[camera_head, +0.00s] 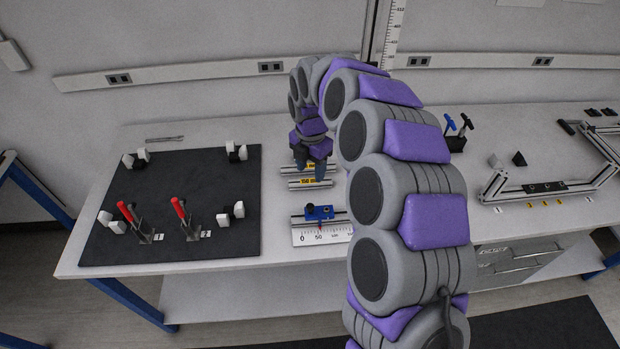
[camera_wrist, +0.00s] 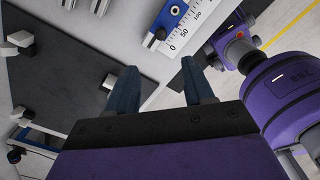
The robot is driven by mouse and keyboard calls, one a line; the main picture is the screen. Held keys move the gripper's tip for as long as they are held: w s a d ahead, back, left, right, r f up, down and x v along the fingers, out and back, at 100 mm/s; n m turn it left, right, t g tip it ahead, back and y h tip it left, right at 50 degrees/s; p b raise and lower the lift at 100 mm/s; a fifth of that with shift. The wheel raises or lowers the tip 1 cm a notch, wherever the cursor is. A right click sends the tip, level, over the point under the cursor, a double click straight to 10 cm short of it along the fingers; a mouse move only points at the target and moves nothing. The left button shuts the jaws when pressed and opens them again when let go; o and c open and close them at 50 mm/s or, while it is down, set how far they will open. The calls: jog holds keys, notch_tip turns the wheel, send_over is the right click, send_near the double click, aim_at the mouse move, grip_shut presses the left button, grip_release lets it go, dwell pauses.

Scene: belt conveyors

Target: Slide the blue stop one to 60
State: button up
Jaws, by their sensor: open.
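The blue stop (camera_head: 318,213) sits on a short metal rail behind a white scale (camera_head: 308,239) at the table's front edge. The scale reads 0, 50 and 100 from the left. A small red mark below the stop is near 50; the exact reading is too small to tell. In the wrist view the blue stop (camera_wrist: 172,13) is at the top, beside the scale (camera_wrist: 191,33). My gripper (camera_head: 311,168) is open and empty, pointing down behind the stop, apart from it. Its two dark blue fingers (camera_wrist: 160,88) are spread in the wrist view. My arm hides the scale's right end.
Two yellow-labelled rails (camera_head: 309,184) lie behind the stop, beneath my gripper. A dark board (camera_head: 172,190) with red-handled clamps (camera_head: 180,210) and white blocks is at the left. A metal frame (camera_head: 550,188) stands at the right. Some pale table shows around the scale.

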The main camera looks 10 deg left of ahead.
jog(key=shift+r, duration=0.95)
